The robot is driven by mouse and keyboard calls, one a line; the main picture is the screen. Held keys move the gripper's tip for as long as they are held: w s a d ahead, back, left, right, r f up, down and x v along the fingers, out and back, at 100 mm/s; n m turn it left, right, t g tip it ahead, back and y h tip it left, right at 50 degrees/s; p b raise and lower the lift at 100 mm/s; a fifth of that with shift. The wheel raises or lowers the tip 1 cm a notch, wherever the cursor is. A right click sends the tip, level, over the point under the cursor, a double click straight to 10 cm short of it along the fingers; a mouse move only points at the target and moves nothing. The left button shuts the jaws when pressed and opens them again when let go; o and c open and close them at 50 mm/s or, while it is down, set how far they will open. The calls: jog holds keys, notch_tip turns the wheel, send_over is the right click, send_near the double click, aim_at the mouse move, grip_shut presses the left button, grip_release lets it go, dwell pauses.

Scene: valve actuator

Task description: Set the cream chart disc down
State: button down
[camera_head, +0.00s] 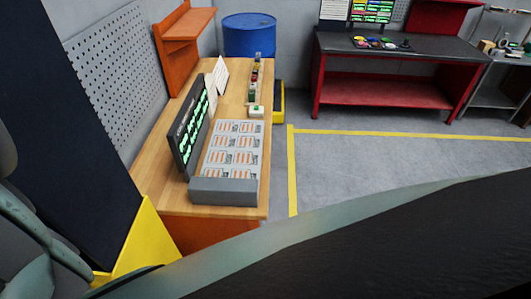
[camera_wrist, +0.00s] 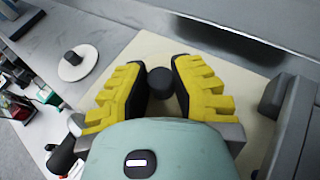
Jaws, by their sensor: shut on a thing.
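My gripper (camera_wrist: 161,92) has yellow, ribbed fingers with dark pads, shut on a short black knob (camera_wrist: 161,78) in the wrist view. I take this knob to be the handle of the cream chart disc. A broad cream surface (camera_wrist: 229,76) spreads behind and around the fingers. I cannot tell how much of it is the disc and how much is a surface under it, nor whether the disc touches anything. The fingers and the pale green gripper body hide much of it. My gripper does not show in the head view.
A pale round disc with a dark knob (camera_wrist: 78,66) lies on a grey top at upper left in the wrist view. Grey blocks (camera_wrist: 285,110) stand close at right. The head view shows a wooden bench (camera_head: 145,182), a red workbench (camera_head: 385,92) and a blue drum (camera_head: 249,36).

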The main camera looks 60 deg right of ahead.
jog(key=shift+f, duration=0.55)
jog(key=shift+f, duration=0.25)
jog(key=c, duration=1.2)
grip_release()
jog(key=shift+r, duration=0.1)
